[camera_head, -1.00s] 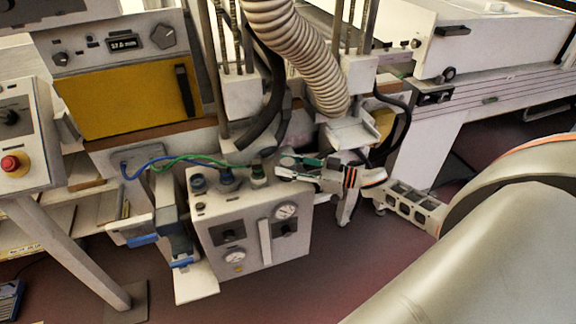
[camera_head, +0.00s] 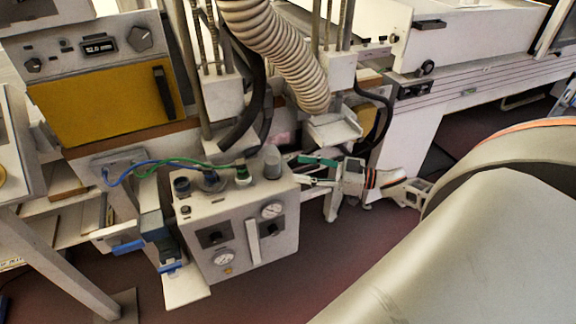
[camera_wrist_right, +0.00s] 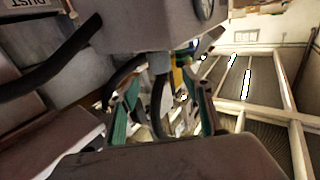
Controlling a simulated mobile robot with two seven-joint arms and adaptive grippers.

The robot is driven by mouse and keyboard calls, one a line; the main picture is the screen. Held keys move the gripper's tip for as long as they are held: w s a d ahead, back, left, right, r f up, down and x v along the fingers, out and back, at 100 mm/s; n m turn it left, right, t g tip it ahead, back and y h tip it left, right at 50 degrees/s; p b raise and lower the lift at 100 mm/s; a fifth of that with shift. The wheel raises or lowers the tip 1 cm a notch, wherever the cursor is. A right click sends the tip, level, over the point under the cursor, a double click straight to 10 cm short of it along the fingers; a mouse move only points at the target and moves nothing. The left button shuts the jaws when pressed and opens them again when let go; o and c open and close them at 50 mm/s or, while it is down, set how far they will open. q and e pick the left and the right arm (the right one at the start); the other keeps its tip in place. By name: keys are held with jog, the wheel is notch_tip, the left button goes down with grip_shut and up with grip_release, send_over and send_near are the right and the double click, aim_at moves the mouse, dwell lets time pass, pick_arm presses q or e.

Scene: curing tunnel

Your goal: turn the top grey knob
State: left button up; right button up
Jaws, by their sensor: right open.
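The grey knob (camera_head: 272,162) stands upright on the top right of a pale control box (camera_head: 200,215) in the head view. My right gripper (camera_head: 303,171) is just right of it, with its open fingers pointing left towards the knob. The fingers look apart from the knob in this view. In the right wrist view, a grey cylinder (camera_wrist_right: 158,62), probably this knob, shows beyond the spread green-lined fingers of the right gripper (camera_wrist_right: 165,92). Whether they touch it cannot be told.
A dark knob (camera_head: 181,187), a blue-cabled fitting (camera_head: 211,181) and a green fitting (camera_head: 243,175) stand along the box top. Gauges and a vertical handle (camera_head: 253,241) are on its front. A ribbed hose (camera_head: 275,55) hangs above. Floor is open below the right gripper.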

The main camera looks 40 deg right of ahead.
jog(key=shift+v, duration=1.05)
